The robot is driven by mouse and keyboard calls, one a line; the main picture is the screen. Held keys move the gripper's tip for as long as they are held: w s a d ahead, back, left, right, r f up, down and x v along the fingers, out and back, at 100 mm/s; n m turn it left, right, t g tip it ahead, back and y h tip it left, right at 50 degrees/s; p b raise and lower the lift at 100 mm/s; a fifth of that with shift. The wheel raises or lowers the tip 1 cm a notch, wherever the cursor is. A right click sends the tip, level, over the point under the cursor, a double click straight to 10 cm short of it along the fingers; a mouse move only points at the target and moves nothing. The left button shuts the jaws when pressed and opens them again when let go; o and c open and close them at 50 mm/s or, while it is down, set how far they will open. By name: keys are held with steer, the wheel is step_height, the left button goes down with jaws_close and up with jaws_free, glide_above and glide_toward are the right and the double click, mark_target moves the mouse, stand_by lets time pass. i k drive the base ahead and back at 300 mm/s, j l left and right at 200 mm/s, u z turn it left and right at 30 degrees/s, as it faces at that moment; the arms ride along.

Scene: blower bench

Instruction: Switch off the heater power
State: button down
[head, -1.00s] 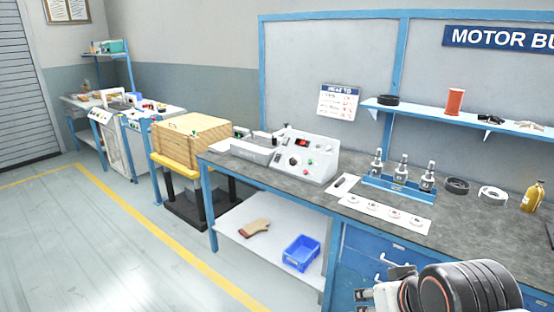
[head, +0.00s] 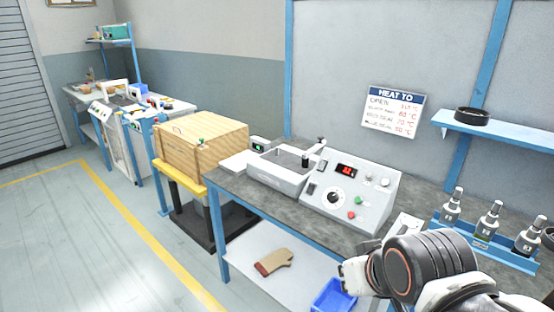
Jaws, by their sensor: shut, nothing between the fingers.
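The heater (head: 290,168) is a white unit with an open-topped tray, standing at the left end of the grey bench. Its sloped control panel (head: 375,200) faces me. The panel has a lit red display (head: 346,171), a black knob (head: 334,198), a green button (head: 358,200), a red button (head: 351,215) and a dark switch (head: 311,189) at its left edge. The switch's position is too small to tell. My gripper (head: 352,275) is shut and empty at the lower right, in front of the bench and apart from the panel. My wrist hides part of it.
A wooden crate (head: 200,150) stands left of the bench. A blue rack (head: 480,242) of metal tool holders stands to the right. A glove (head: 274,262) and a blue bin (head: 332,297) are on the lower shelf. A "HEAT TO" sign (head: 393,112) hangs above. Floor at left is free.

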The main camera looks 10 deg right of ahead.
mark_target(310, 188)
steer(key=i+u, duration=0.1)
steer(key=i, duration=0.4)
steer(key=i+l+u, duration=0.1)
steer(key=i, duration=0.35)
steer(key=l, duration=0.1)
